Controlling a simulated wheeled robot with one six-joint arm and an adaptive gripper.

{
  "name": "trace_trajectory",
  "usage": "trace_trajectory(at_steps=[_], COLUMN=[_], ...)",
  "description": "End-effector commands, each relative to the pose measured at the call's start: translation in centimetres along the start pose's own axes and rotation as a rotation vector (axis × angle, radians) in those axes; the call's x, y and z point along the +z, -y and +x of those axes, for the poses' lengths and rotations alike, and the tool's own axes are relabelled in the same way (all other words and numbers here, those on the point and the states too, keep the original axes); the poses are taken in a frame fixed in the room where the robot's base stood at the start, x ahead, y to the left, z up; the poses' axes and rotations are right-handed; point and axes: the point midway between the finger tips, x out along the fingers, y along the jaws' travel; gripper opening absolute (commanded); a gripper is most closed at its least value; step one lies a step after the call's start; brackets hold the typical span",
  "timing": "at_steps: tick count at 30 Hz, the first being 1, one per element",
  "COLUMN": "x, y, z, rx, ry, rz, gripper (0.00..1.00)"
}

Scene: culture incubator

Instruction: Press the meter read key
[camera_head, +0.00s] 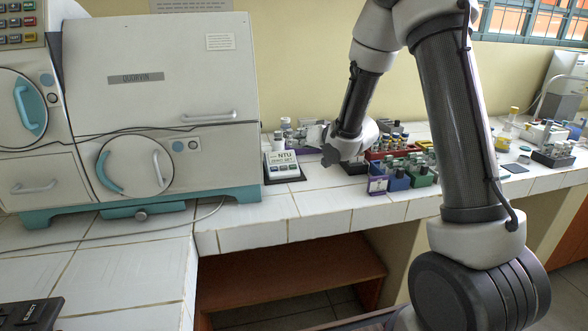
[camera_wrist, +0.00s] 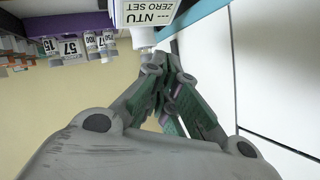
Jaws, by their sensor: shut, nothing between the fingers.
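The meter (camera_head: 283,157) is a small white box on a dark base, with an "NTU ZERO SET" face and small keys along its lower front. It stands on the tiled counter just right of the large incubator. In the wrist view its label (camera_wrist: 148,14) is upside down at the top edge. My gripper (camera_head: 326,156) is just right of the meter in the head view, below the bent arm. In the wrist view my gripper (camera_wrist: 158,66) is shut and empty, its fingertips close below the meter's label. I cannot tell whether they touch it. The read key cannot be told apart.
The white incubator (camera_head: 165,75) with teal trim stands left of the meter. Racks of vials, including a red rack (camera_head: 378,154) and a green one (camera_head: 421,177), stand to the right. Numbered vials (camera_wrist: 70,47) show upper left in the wrist view. The front counter tiles are mostly clear.

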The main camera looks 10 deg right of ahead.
Motion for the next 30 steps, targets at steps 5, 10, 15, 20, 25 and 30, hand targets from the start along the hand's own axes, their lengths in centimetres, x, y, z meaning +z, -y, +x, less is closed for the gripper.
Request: trace_trajectory(at_steps=[5,10,15,20,25,30], x=[-0.1,0.0,0.4,1.4,2.7,3.7], y=[0.0,0.0,-0.4,-1.4,-2.6,-3.6], z=[0.0,0.0,0.5,1.8,3.6,5.0], rx=[-0.001,0.0,0.001,0.001,0.001,0.001], ry=[-0.002,-0.001,0.001,0.002,0.001,0.001], rz=[0.017,0.016,0.016,0.017,0.017,0.017], gripper=[0.0,0.0,0.0,0.0,0.0,0.0])
